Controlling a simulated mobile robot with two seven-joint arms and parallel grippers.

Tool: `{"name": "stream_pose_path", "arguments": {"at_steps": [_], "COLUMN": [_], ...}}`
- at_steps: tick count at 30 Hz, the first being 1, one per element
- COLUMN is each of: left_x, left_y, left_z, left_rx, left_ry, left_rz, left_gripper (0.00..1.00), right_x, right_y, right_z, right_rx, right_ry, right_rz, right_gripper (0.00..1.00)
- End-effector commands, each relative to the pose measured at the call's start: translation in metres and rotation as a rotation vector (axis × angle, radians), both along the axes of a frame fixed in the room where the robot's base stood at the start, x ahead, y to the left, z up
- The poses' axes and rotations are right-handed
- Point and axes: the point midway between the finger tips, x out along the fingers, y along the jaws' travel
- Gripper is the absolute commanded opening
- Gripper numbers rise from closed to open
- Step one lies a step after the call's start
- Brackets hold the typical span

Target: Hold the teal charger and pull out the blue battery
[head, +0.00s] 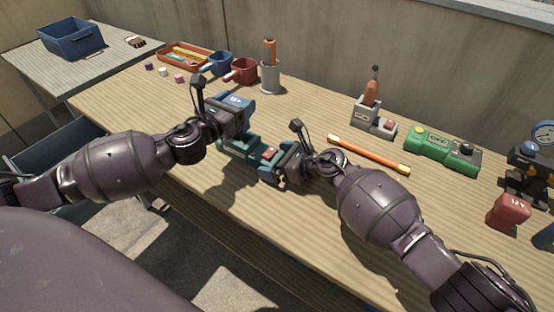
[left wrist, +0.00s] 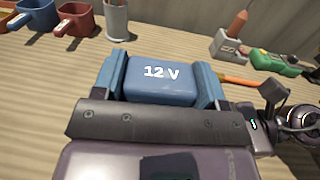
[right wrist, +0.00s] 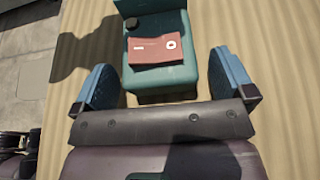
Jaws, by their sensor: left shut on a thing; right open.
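The blue battery (head: 237,101), marked 12 V, is between the blue fingers of my left gripper (left wrist: 166,82), which is shut on it. Its label faces up in the left wrist view (left wrist: 160,73). The teal charger (head: 238,146) lies on the bench just in front of the battery. My left gripper covers where the two meet, so I cannot tell if the battery is seated. My right gripper (right wrist: 168,85) is open, with the charger's near end (right wrist: 165,82) between its fingers.
Mugs (head: 241,70), a grey cup (head: 270,77) and an orange tray (head: 184,56) stand at the back left. An orange-yellow rod (head: 368,154) lies right of my right gripper. A green device (head: 441,149) and a red 12 V block (head: 508,211) are farther right. The front bench edge is close.

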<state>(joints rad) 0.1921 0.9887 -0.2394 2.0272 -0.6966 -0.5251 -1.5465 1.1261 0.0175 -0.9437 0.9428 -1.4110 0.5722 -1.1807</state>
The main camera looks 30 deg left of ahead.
Motion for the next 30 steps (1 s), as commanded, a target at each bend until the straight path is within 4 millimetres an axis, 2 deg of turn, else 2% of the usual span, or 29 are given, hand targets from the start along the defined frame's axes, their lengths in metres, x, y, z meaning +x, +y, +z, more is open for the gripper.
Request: {"name": "stream_pose_path", "arguments": {"at_steps": [21,30], "left_x": [-0.002,-0.003], "left_y": [0.0,0.0], "left_z": [0.066,0.085], "left_rx": [0.0,0.0], "left_ry": [-0.076,-0.097], "left_rz": [0.0,0.0], "left_gripper": [0.34,0.34], "right_x": [-0.002,-0.003], "right_y": [-0.057,-0.08], "right_z": [0.027,0.036], "right_rx": [0.0,0.001], "right_ry": [-0.004,-0.003], "right_rz": [0.0,0.0], "right_gripper": [1.0,1.0]}}
